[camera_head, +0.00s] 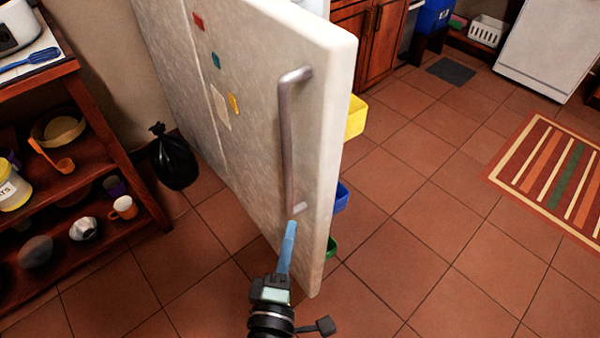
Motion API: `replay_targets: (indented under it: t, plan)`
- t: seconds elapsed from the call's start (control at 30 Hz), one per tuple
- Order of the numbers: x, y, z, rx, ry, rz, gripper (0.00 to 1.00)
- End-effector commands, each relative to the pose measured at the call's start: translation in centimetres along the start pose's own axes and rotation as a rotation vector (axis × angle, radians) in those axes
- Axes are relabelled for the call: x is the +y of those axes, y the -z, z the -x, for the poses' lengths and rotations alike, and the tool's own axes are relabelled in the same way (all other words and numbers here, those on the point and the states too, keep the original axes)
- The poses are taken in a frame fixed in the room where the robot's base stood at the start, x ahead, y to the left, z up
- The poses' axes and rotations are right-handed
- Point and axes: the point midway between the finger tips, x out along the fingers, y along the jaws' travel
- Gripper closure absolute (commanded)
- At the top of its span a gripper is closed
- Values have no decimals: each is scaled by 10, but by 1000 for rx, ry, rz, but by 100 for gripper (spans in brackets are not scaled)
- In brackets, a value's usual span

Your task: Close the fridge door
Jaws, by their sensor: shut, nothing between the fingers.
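The fridge door (262,110) is white and stands wide open, its outer face with a long metal handle (287,140) toward me. Yellow (355,117), blue (341,197) and green (331,247) bins show past its free edge on the inner side. My gripper (291,226) is shut and empty, its blue fingers pointing up at the lower end of the handle. I cannot tell whether the fingertips touch the door or handle. The fridge's inside is hidden behind the door.
A dark wood shelf (95,150) with dishes stands at the left. A black bag (173,160) sits on the floor by the wall. A striped rug (555,175) lies at the right. The tiled floor (430,210) right of the door is clear.

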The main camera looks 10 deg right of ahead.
Motion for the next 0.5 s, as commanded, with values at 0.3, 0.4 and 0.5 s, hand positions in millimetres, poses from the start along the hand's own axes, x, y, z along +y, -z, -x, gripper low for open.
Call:
replay_targets:
  t: [0.3, 0.4, 0.5]
  plan:
    - [-3, 0, -32, 3, 4, 22, 100]
    - [-2, 0, -50, 2, 4, 22, 100]
    - [-3, 0, -66, 2, 4, 22, 100]
